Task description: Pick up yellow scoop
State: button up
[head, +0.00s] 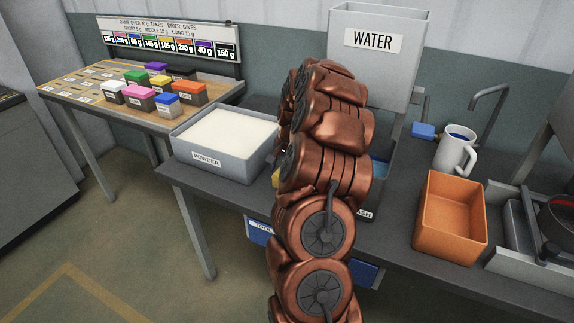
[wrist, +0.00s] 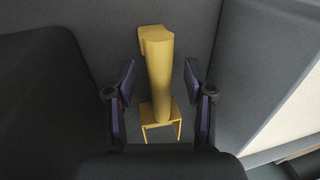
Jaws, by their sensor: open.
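The yellow scoop (wrist: 158,75) shows in the wrist view, between the two fingers of my gripper (wrist: 158,92). Its long handle runs up the picture, with a block-like end at the top and a thin frame-like part at the bottom. My gripper is open, with one finger on each side of the scoop and a gap visible on both sides. In the head view my copper-coloured arm covers most of this spot. Only a small yellow patch (head: 276,178) shows at the arm's left edge.
Grey walls stand around the scoop in the wrist view. A grey powder bin (head: 222,148) stands left of my arm. A water tank (head: 375,60) stands behind it. An orange bin (head: 450,218) and a white jug (head: 455,152) are to the right. Coloured blocks (head: 140,95) sit on a side table.

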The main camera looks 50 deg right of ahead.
jog(key=shift+w+f, duration=0.1)
jog(key=shift+f, duration=0.45)
jog(key=shift+c, duration=0.2)
grip_shut()
